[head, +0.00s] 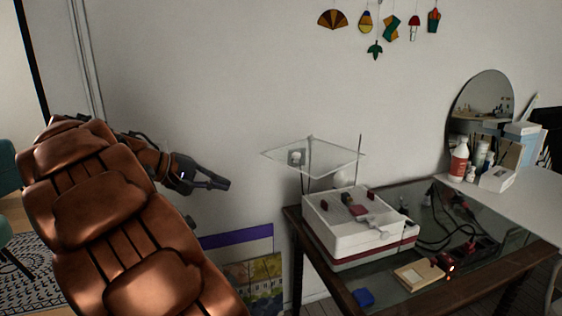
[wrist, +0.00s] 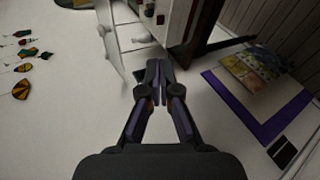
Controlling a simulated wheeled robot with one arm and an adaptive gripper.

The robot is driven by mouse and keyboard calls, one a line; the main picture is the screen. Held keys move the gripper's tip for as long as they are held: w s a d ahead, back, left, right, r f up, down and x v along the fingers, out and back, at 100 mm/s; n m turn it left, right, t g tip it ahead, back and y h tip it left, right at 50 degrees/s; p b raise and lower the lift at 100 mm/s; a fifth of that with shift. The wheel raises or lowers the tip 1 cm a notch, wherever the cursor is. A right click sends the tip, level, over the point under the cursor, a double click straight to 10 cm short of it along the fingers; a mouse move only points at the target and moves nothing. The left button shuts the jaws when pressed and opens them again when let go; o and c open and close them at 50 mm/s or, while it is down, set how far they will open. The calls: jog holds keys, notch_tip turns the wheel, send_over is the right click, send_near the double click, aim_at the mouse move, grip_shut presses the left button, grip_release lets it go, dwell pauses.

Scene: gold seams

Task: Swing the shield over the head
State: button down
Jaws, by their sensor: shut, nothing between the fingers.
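The clear shield (head: 330,155) is a flat transparent plate with a small grey fitting, held nearly level above the back of the white grinder (head: 335,238) on thin rods. The grinder has a red band low on its side and small dark and red parts on top; I cannot tell surely which one is the head. My gripper (head: 226,184) is left of the shield, apart from it and slightly lower, with its fingers shut and empty. In the wrist view the shut fingertips (wrist: 158,72) point toward the white machine, and a pale translucent panel, likely the shield, shows beyond them.
The grinder stands on a dark glass-topped table (head: 410,285) with cables, a wooden block (head: 418,276) and a blue piece (head: 363,297). Bottles (head: 459,160) and a round mirror stand at right. Glass ornaments hang on the wall. Pictures (head: 250,275) lean below my gripper.

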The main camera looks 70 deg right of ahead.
aim_at(282, 153)
jog(key=w+d+r+m+g+h+b, duration=0.2)
jog(key=d+r+m+g+b, duration=0.15)
jog(key=d, duration=0.65)
jog(key=shift+g, duration=0.35)
jog(key=shift+s+a+r+p+x, duration=0.15)
jog(key=shift+p+x, duration=0.25)
jog(key=shift+x, duration=1.75)
jog(key=shift+s+a+r+p+x, duration=0.1)
jog(key=shift+s+a+p+x, duration=0.2)
jog(key=shift+x, duration=1.9)
jog(key=shift+s+a+r+p+x, duration=0.15)
jog(key=shift+p+x, duration=0.3)
jog(key=shift+x, duration=1.7)
jog(key=shift+s+f, duration=0.1)
jog(key=shift+s, duration=0.15)
